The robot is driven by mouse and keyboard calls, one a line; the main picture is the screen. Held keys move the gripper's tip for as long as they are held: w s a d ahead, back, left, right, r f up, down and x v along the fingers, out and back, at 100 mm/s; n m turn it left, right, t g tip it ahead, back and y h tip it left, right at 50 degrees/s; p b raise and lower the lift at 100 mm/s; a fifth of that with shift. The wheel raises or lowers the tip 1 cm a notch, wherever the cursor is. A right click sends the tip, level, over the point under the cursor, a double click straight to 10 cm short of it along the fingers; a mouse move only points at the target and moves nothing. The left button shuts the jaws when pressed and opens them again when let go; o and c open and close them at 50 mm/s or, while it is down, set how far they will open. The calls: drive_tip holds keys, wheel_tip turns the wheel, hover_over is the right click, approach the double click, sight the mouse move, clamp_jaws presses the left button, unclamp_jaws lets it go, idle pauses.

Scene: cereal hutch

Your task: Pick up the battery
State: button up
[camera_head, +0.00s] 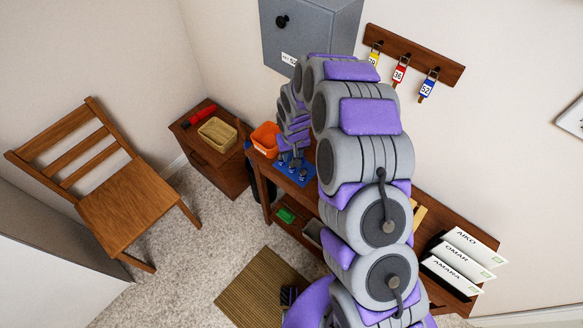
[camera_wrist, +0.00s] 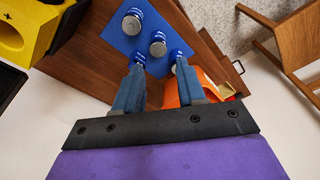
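Blue batteries with silver ends stand on a blue mat (camera_wrist: 120,42) in the wrist view. One battery (camera_wrist: 132,22) is near the mat's far edge and another battery (camera_wrist: 158,45) is closer, in line with the gap between my fingers. A third silver end shows beside the right fingertip, partly hidden. My gripper (camera_wrist: 159,66) is open, its two blue fingers apart with nothing visible held between them. In the head view, my gripper (camera_head: 291,152) is just above the mat (camera_head: 298,174) on the wooden desk; the batteries there are small and partly covered by my arm.
An orange bin (camera_head: 265,139) stands close beside my gripper, at the right finger in the wrist view (camera_wrist: 186,84). A yellow object (camera_wrist: 38,22) is at the wrist view's upper left. A cabinet with a basket (camera_head: 217,133) and a chair (camera_head: 120,190) stand left. My arm hides much of the desk.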

sight(292, 168)
drive_tip(key=f, duration=0.6)
drive_tip(key=w+f+b, duration=0.1)
drive_tip(key=f, duration=0.1)
drive_tip(key=shift+f, duration=0.4)
drive_tip(key=shift+c, duration=0.3)
clamp_jaws()
